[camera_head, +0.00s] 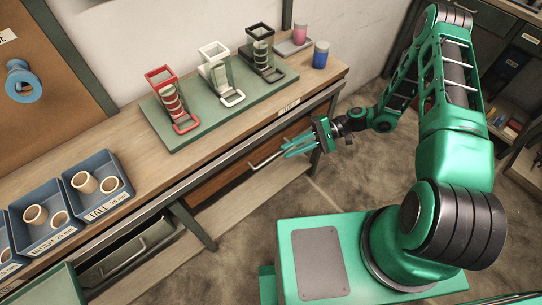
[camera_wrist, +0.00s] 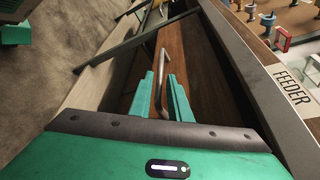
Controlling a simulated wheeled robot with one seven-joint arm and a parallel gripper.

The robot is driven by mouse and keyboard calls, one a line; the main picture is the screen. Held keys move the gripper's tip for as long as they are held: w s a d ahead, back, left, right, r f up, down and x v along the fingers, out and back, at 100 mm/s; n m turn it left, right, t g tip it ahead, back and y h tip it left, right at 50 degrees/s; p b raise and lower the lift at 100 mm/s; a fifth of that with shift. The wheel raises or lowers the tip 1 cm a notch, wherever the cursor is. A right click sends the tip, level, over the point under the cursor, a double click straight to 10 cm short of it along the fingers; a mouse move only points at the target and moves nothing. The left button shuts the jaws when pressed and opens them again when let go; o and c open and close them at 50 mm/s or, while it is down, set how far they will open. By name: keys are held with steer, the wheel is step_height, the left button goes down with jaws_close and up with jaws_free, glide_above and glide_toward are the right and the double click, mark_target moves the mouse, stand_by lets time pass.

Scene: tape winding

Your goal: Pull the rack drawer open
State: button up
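A brown wooden drawer front (camera_head: 232,177) sits under the bench top, with a pale bar handle (camera_head: 262,160). The drawer looks shut; I see no label naming it. My gripper (camera_head: 284,148) is beside the right part of the handle, its green fingers pointing toward the bench. In the wrist view the fingers (camera_wrist: 164,92) are apart, and the handle (camera_wrist: 158,75) runs lengthwise through the gap between them. It does not look pinched; I cannot tell how deep it sits. The wooden front also shows in the wrist view (camera_wrist: 200,65).
On the bench top stand a green tray (camera_head: 180,140) with red, white and black racks, blue bins (camera_head: 118,202) of rings, and a blue jar (camera_head: 320,54). A grey drawer (camera_head: 125,258) is at lower left. The floor before the wooden drawer is clear.

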mark_target(277, 155)
steer(key=x, duration=0.7)
